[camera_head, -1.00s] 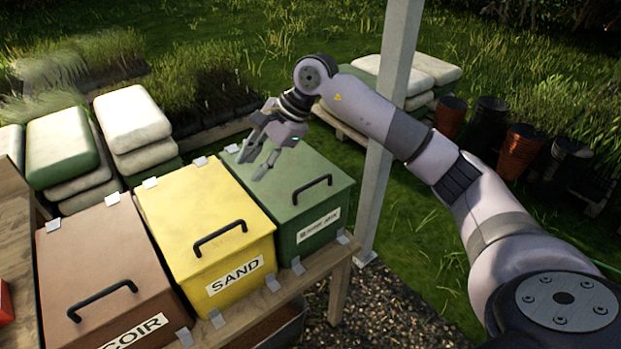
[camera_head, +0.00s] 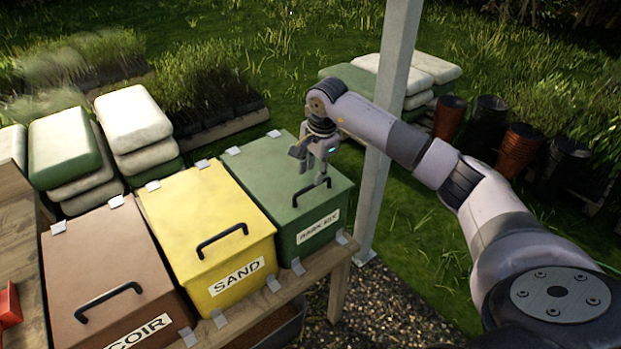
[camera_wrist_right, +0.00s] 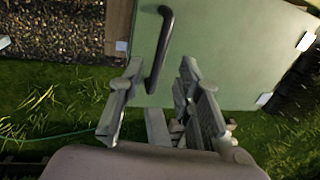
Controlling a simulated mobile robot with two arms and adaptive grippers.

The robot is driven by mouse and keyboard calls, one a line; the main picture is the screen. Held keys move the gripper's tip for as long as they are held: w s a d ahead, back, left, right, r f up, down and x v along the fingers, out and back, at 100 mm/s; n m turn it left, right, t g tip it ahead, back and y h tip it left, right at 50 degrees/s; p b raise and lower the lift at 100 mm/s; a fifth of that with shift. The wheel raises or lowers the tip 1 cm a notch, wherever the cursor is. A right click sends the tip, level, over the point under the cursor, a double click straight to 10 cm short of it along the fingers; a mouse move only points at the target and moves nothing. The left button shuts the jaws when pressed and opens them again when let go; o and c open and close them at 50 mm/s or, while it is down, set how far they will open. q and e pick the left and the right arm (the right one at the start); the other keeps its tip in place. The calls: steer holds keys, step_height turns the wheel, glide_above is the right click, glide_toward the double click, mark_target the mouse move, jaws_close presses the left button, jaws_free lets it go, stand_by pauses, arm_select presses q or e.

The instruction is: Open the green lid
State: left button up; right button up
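The green lid (camera_head: 265,172) lies shut on the green box (camera_head: 290,240) at the right end of the row. Its dark bar handle (camera_head: 298,197) stands along the front of the lid. My right gripper (camera_head: 316,180) is over the lid with its fingers pointing down at the handle. In the right wrist view the gripper (camera_wrist_right: 160,72) is open, and the near end of the handle (camera_wrist_right: 160,50) shows between its fingers, with gaps on both sides. Whether the fingertips reach down to handle height is hard to tell. My left gripper is not in view.
A yellow SAND box (camera_head: 205,215) and a brown COIR box (camera_head: 100,255) stand to the left on the same wooden bench (camera_head: 338,295). A grey post (camera_head: 385,150) rises just right of the green box, behind my right arm. Stacked sacks (camera_head: 135,120) lie behind.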

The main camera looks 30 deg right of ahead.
mark_target(310, 186)
steer(key=shift+w+f+p, duration=0.2)
steer(key=shift+w+f, duration=0.05)
steer(key=shift+f, duration=1)
steer(key=shift+w+f+p, duration=0.2)
steer(key=shift+w+f, duration=0.05)
steer(key=shift+f, duration=1)
steer(key=shift+c, duration=0.5)
jaws_close()
